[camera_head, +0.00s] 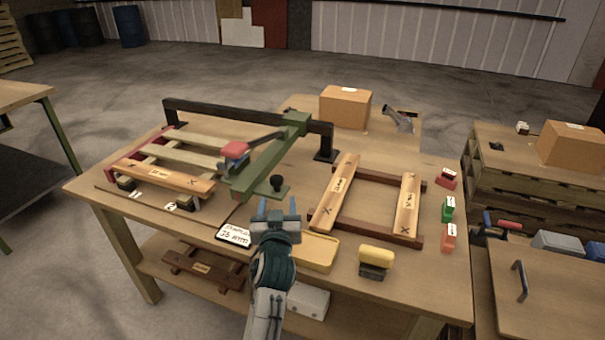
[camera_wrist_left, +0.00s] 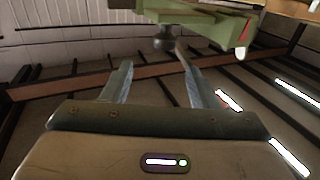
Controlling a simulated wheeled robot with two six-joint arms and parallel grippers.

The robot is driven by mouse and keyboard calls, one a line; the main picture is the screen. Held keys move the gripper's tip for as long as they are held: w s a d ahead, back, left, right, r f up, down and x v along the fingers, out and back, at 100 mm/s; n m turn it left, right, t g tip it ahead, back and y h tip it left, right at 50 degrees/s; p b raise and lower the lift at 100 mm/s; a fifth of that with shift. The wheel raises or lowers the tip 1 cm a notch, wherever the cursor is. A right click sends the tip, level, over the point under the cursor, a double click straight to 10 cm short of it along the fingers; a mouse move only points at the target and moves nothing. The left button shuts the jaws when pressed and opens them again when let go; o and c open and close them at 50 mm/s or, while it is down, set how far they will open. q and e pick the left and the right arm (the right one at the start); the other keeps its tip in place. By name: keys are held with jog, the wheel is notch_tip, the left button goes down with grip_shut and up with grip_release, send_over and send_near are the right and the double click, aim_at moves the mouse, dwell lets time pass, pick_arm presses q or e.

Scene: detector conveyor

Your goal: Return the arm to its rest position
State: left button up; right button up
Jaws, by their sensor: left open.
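My left gripper (camera_head: 277,207) is open and empty above the front middle of the workbench (camera_head: 105,205). Its two fingers point away from me. In the left wrist view the fingers of my left gripper (camera_wrist_left: 158,85) stand apart with nothing between them. Just beyond the fingers is a green arm (camera_head: 275,160) with a black knob (camera_head: 277,184); the green arm also shows at the top of the left wrist view (camera_wrist_left: 205,25), with the knob (camera_wrist_left: 163,43) hanging below it. The gripper appears apart from the knob. My right gripper is not in view.
A slatted wooden piece (camera_head: 160,176) lies left of the green arm. A wooden frame (camera_head: 343,190) lies to the right. A yellow tray (camera_head: 318,255), a yellow block (camera_head: 376,256) and small red and green items (camera_head: 447,208) lie near the front and right edges. A cardboard box (camera_head: 345,107) stands behind.

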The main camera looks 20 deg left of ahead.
pick_arm(q)
jog(key=s+a+f+m+g+h, duration=0.1)
jog(key=s+a+f+g, duration=0.25)
jog(key=s+f, duration=0.45)
jog(key=s+a+f+g+h, duration=0.15)
jog(key=s+f+g, duration=0.35)
jog(key=s, duration=0.5)
jog(key=s+d+f+m+g+h, duration=0.1)
jog(key=s+f+m+g, duration=0.1)
jog(key=s, duration=0.7)
jog(key=s+f+m+g+h, duration=0.1)
jog(key=s+f+m+g, duration=0.15)
jog(key=s, duration=0.65)
notch_tip(320, 180, down, 28)
jog(key=a+n+g, duration=0.1)
jog(key=a+g, duration=0.1)
jog(key=s+a+f, duration=0.2)
jog(key=s+f, duration=1.5)
jog(key=f, duration=0.4)
jog(key=shift+s+f+g, duration=0.15)
jog(key=shift+f+g, duration=0.1)
jog(key=shift+g, duration=0.15)
jog(key=shift+d+n, duration=0.1)
jog(key=shift+n, duration=0.15)
